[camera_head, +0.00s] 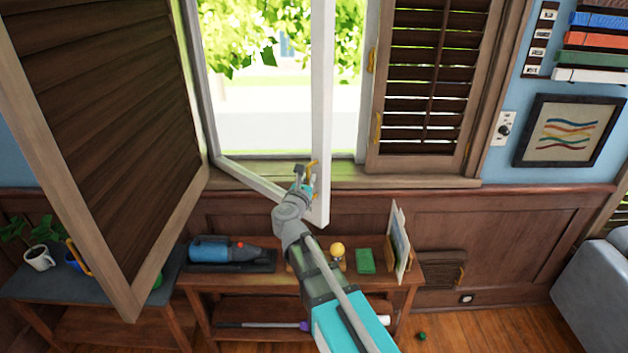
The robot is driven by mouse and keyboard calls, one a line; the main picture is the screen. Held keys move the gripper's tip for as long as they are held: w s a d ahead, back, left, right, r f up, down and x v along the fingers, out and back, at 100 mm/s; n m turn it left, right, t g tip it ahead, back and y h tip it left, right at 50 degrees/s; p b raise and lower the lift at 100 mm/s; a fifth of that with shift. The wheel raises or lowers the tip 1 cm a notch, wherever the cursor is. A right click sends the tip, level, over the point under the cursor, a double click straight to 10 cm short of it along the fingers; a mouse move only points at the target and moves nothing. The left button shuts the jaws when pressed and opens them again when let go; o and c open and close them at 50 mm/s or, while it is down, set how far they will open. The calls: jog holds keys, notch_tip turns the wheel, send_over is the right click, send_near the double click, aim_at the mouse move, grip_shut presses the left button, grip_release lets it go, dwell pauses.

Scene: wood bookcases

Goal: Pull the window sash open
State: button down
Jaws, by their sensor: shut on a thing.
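The white window sash (322,90) is hinged at the left and stands swung inward into the room, at an angle to its frame. Its lower free corner hangs out past the wooden sill (400,177). A yellow handle (312,166) sits low on the sash's free edge. My gripper (306,177) is at this handle, shut on it, with my arm reaching up from the bottom of the view. The fingers are small here and partly cover the handle.
A large louvered shutter (110,110) stands open at the left; another shutter (425,85) is at the right of the window. Below is a wooden console (215,283) with a blue handheld vacuum (210,250), a green box (366,261) and a leaning picture (400,240). A grey sofa (600,285) is at right.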

jog(key=c, duration=0.7)
grip_release()
jog(key=shift+w+a, duration=0.1)
jog(key=shift+w, duration=0.05)
jog(key=shift+s, duration=0.2)
jog(key=v, duration=1.1)
jog(key=shift+s, duration=0.35)
jog(key=shift+r, duration=0.1)
